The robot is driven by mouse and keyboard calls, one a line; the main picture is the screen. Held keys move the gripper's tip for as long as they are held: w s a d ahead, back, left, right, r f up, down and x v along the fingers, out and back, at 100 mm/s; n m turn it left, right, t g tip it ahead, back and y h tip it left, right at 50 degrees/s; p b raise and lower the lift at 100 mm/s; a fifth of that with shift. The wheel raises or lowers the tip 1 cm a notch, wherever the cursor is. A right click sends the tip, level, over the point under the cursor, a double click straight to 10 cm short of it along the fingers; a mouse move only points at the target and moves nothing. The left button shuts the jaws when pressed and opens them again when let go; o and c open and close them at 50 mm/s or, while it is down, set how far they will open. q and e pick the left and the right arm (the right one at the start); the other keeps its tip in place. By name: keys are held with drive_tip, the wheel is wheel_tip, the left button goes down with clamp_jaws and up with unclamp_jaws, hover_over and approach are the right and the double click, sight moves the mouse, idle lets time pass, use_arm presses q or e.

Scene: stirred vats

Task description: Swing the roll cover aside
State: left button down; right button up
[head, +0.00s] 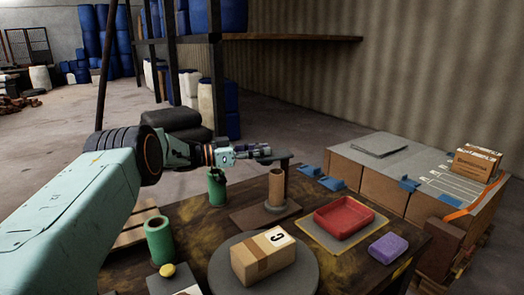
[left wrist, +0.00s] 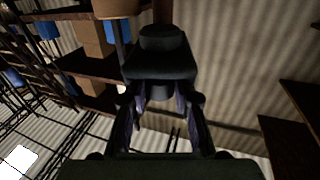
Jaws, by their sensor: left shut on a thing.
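The roll cover (head: 277,160) is a dark flat arm at the top of a thin post, at the middle of the head view. A brown upright roll (head: 276,188) stands just below it on a brown board (head: 254,218). My left gripper (head: 266,152) is at the cover's left end, shut on it. In the left wrist view a dark block with a rounded knob (left wrist: 160,62) sits at the tips of my left fingers (left wrist: 160,100), which hide part of it. My right gripper is in neither view.
A green cylinder (head: 217,186) stands left of the board, another green cylinder (head: 159,240) nearer. A cardboard box (head: 263,258) sits on a round grey plate (head: 302,276). A red tray (head: 344,218) and purple block (head: 388,248) lie right. Cartons (head: 365,165) stand behind.

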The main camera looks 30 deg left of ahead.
use_arm(q)
drive_tip(key=c, duration=1.3)
unclamp_jaws()
drive_tip(key=shift+s+a, duration=0.15)
drive_tip(key=shift+a, duration=0.15)
drive_tip(key=shift+o, duration=1)
drive_tip(key=shift+d, duration=0.25)
drive_tip(key=v, duration=1.1)
drive_tip(key=shift+s+a, duration=0.2)
drive_tip(key=shift+a, duration=0.1)
